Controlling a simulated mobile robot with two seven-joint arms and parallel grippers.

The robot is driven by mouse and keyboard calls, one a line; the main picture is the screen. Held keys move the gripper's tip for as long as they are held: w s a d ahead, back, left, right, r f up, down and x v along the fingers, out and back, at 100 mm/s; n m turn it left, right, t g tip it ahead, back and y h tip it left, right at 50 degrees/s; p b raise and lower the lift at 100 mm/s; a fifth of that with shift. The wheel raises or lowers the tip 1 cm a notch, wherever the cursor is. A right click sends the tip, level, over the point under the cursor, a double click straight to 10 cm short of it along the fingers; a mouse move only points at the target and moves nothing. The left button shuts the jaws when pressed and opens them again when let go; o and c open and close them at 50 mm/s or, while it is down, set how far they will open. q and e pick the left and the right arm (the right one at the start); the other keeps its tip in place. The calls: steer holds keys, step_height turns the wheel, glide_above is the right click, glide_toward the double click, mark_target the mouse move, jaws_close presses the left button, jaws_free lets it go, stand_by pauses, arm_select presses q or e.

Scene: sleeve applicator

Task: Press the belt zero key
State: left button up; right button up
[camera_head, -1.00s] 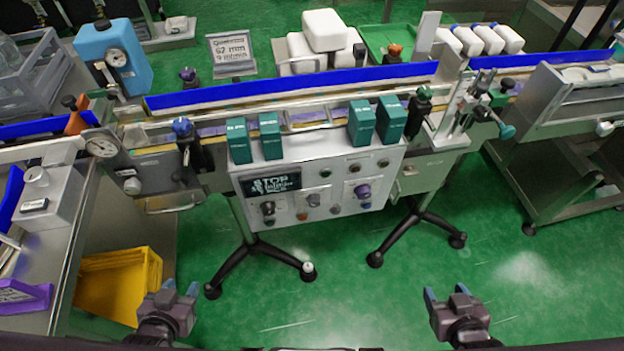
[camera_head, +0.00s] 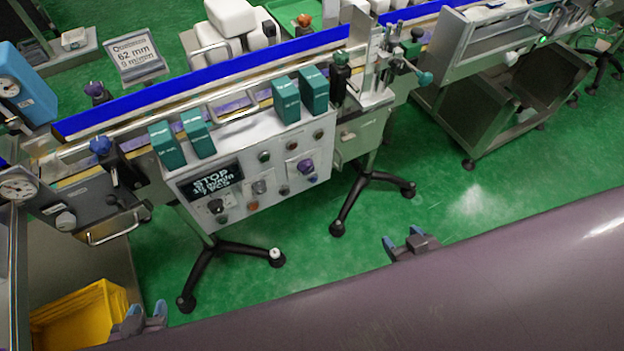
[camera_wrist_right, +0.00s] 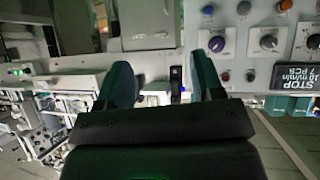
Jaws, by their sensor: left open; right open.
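The control panel (camera_head: 240,162) is on the conveyor's front. Its black display (camera_head: 212,182) reads STOP above smaller text. Around it are dark buttons, a purple knob (camera_head: 305,167) and a grey knob (camera_head: 259,187). I cannot tell which control is the belt zero key; the labels are too small. My right gripper (camera_head: 401,242) is open and empty, below and to the right of the panel. In the right wrist view, its open fingers (camera_wrist_right: 163,78) are apart, with the panel (camera_wrist_right: 290,22) at the upper right. My left gripper (camera_head: 143,312) is open and empty near the yellow crate.
Several teal boxes (camera_head: 286,101) stand along the panel's top edge. The conveyor's black tripod feet (camera_head: 232,256) stand on the green floor. The yellow crate (camera_head: 82,318) is at the lower left. A metal cart (camera_head: 490,105) is at the right. Open floor lies before the panel.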

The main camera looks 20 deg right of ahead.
steer(key=shift+s+f, duration=0.15)
steer(key=shift+s, duration=0.2)
steer(key=shift+c, duration=0.4)
